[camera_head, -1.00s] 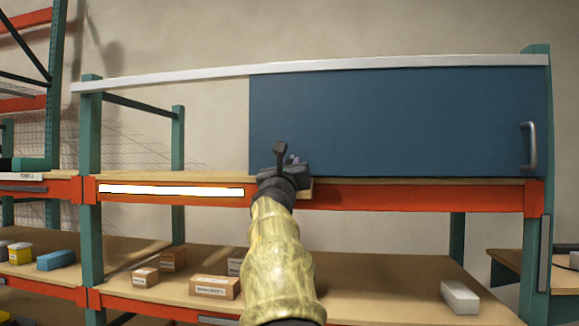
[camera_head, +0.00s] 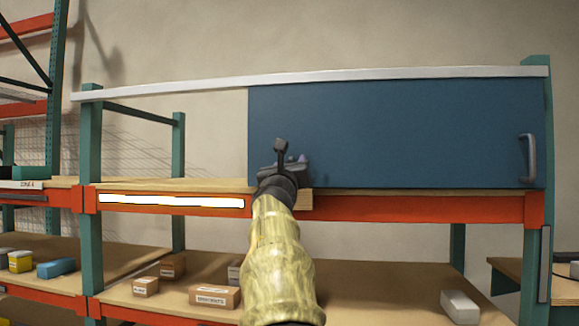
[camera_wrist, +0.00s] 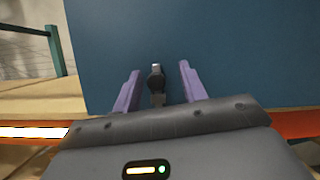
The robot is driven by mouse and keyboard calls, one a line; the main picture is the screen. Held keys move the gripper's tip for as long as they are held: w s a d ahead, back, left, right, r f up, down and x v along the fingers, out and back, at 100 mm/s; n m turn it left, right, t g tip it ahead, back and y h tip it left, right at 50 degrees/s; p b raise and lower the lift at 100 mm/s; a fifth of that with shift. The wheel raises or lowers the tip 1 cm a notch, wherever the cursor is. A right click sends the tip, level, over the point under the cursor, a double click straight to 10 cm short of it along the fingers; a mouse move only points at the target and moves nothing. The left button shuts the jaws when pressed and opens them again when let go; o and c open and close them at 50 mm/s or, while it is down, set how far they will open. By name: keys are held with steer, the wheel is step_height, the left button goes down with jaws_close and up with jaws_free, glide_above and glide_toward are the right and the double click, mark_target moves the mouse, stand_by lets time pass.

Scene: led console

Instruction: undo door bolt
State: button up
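The blue door panel (camera_head: 420,130) covers the right part of the upper shelf and has a grey handle (camera_head: 528,158) at its far right. My gripper (camera_head: 297,160) is in front of the door's lower left area in the head view. In the wrist view my gripper (camera_wrist: 160,85) has its two purple fingers apart. A small dark knob (camera_wrist: 156,82) with a grey stem, apparently the bolt, shows between the fingers, with a gap on each side. I cannot tell how deep it lies between them. My gripper and arm hide this spot in the head view.
An orange beam (camera_head: 420,207) runs under the door, with a lit white strip (camera_head: 170,201) on its left. A light wooden block (camera_head: 305,200) is beside my wrist. Cardboard boxes (camera_head: 214,296) and a white block (camera_head: 460,306) are on the lower shelf. The upper shelf's left part is open.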

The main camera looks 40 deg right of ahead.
steer(key=shift+w+a+f, duration=0.1)
steer(key=b+v, duration=0.9)
steer(key=v, duration=0.8)
steer(key=shift+s, duration=0.2)
